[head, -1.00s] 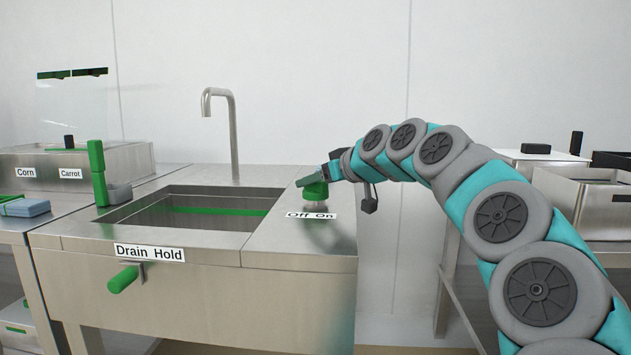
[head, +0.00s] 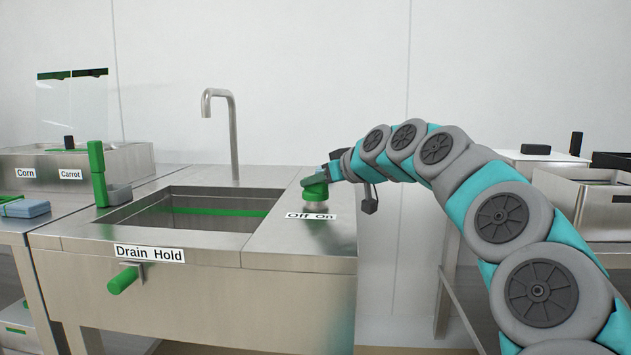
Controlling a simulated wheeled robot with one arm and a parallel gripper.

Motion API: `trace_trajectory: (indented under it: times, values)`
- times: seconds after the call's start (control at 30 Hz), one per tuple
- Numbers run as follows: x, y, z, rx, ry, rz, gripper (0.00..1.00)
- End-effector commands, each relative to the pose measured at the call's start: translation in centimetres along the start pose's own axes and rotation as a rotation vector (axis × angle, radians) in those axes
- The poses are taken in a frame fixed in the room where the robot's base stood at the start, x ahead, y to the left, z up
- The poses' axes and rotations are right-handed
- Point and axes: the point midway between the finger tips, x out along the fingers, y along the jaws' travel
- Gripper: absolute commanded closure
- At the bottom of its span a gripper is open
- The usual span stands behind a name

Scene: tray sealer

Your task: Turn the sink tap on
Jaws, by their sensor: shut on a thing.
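The sink's tap control is a green knob (head: 315,192) on a metal base, standing on the counter right of the basin. The label "Off On" (head: 311,216) lies in front of it. My gripper (head: 322,181) reaches in from the right and is shut on the green knob; the fingers partly hide its top. The metal spout (head: 234,135) rises behind the sink basin (head: 150,214) and curves to the left. No water stream is visible below its mouth.
A green drain handle (head: 123,280) sticks out of the sink's front under the label "Drain Hold". A green upright handle (head: 97,172) stands at the basin's left corner. Corn and carrot bins (head: 135,157) are at left; a metal container (head: 580,205) is at right.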

Motion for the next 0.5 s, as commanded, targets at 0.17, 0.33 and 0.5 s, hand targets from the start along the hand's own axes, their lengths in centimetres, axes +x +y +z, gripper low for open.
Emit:
trace_trajectory:
  times: [0.17,0.33,0.5]
  values:
    - [-0.09,0.03,-0.01,0.008,-0.001,0.02,1.0]
    - [-0.15,0.03,-0.02,0.028,-0.002,0.073,1.0]
    - [-0.23,0.07,-0.09,0.06,-0.003,0.159,1.0]
